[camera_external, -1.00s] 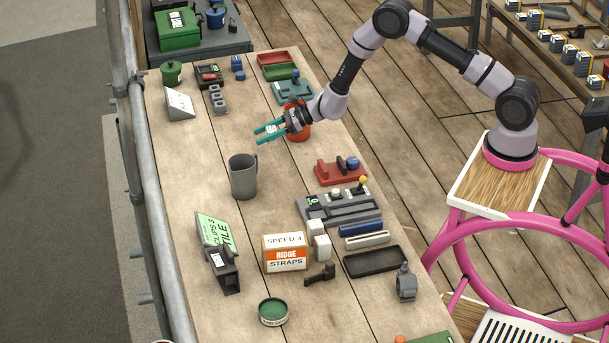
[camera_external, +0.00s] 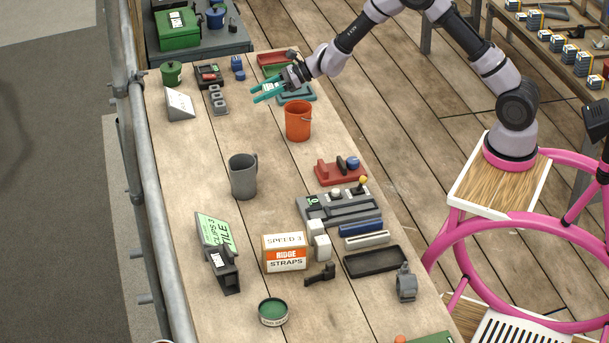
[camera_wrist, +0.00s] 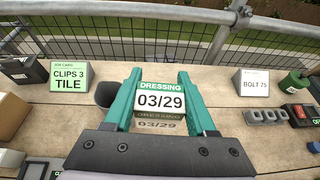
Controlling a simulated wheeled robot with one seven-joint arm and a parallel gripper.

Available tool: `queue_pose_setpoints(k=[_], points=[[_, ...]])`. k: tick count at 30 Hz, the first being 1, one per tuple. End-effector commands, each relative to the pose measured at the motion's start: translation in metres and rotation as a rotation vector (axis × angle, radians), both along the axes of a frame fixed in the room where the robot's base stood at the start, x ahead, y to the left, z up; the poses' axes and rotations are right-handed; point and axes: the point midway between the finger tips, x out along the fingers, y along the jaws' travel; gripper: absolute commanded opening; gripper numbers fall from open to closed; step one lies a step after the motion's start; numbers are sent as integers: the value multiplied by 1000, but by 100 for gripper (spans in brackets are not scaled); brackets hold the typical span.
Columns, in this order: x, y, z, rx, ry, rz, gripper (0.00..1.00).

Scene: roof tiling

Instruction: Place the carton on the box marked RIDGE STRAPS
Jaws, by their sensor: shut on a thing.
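The box marked RIDGE STRAPS (camera_external: 285,262) is tan cardboard with an orange label, "SPEED 3" on its top. It stands on the near half of the bench. My gripper (camera_external: 266,92) is in the air over the far half, well away from that box. In the wrist view my gripper (camera_wrist: 160,95) is shut on a small white carton with a green band, reading DRESSING 03/29 (camera_wrist: 160,100). The carton sits between the two teal fingers. In the external view the carton is mostly hidden. A tan box edge (camera_wrist: 10,116) shows at the wrist view's left, its label not visible.
White blocks (camera_external: 322,249) stand against the box's right side, and a black bracket (camera_external: 321,275) lies near it. The green CLIPS 3 TILE sign (camera_external: 213,231) is to its left. A grey mug (camera_external: 243,177) and an orange bucket (camera_external: 298,121) stand between gripper and box.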

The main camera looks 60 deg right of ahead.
Motion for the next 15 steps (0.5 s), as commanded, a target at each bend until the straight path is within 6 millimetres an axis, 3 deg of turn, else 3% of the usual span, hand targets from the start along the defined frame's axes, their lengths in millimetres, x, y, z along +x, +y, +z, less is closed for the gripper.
queue_pose_setpoints(k=[8, 15], points=[[-28, 72, 0, 2, -1, 134, 4], [-83, 172, -1, 2, -3, 336, 4]])
